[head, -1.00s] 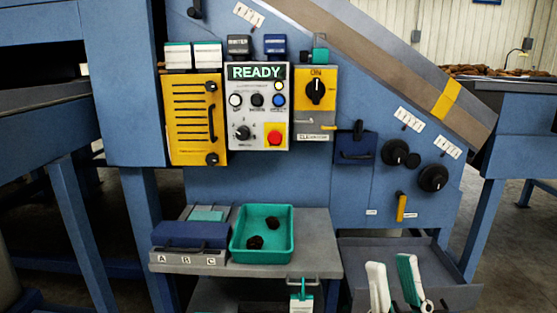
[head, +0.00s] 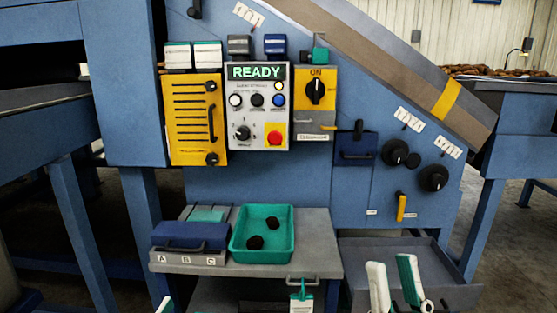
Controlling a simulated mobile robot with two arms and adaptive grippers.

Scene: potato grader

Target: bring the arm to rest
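My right gripper (head: 390,263) is at the bottom right, in front of the grey tray (head: 455,292). Its two white fingers with green edges point up and stand apart, with nothing visible between them. It appears clear of the machine panel. A small white and green tip at the bottom edge looks like part of my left gripper (head: 164,305); the rest is out of frame, so its opening cannot be told.
A grey table (head: 318,245) holds a teal tray (head: 290,240) with two dark lumps and a blue-lidded box (head: 188,235) marked A, B, C. Behind stands the blue machine with its control panel (head: 258,105) showing READY. A white and green item (head: 301,298) is below the table's front handle.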

